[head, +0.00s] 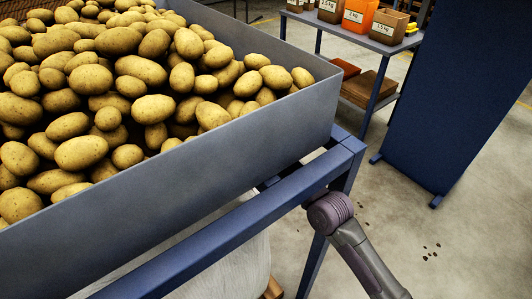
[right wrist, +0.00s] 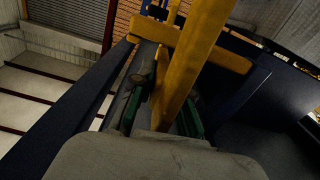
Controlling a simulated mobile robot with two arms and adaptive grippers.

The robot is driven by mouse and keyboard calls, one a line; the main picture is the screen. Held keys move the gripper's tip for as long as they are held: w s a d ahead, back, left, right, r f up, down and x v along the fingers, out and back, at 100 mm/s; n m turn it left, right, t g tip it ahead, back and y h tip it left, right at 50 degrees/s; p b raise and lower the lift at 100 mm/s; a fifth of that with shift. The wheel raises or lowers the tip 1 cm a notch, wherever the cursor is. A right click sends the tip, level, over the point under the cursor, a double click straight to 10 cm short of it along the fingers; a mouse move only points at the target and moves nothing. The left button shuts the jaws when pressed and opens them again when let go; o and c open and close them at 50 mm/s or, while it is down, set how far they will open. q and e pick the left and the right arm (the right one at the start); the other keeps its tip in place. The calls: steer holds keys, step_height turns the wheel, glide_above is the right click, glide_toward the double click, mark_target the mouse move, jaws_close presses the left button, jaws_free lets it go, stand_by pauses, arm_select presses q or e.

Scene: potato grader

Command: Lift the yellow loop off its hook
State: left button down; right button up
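A yellow bar with a crosspiece, which looks like the yellow loop (right wrist: 192,55), fills the middle of the right wrist view, tilted up to the right. My right gripper (right wrist: 160,100) has its two green-padded fingers on either side of the bar's lower end. The fingers stand apart, with a dark gap between the left finger and the bar. The bar is closer to the right finger; I cannot tell whether they touch. I cannot make out the hook. In the head view the hopper frame hides the right gripper and the loop. My left gripper is in neither view.
A grey hopper (head: 215,160) full of potatoes (head: 120,80) sits on a blue frame (head: 230,225). A dark blue panel (head: 460,90) and a shelf with labelled boxes (head: 372,20) stand behind. Open floor (head: 440,240) lies at right.

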jaws_close()
steer(key=shift+w+d+m, duration=0.65)
steer(key=shift+d+m, duration=0.05)
steer(key=shift+d, duration=0.3)
steer(key=o, duration=0.6)
jaws_free()
steer(key=shift+s, duration=0.1)
steer(key=v, duration=1.2)
steer(key=shift+a, duration=0.1)
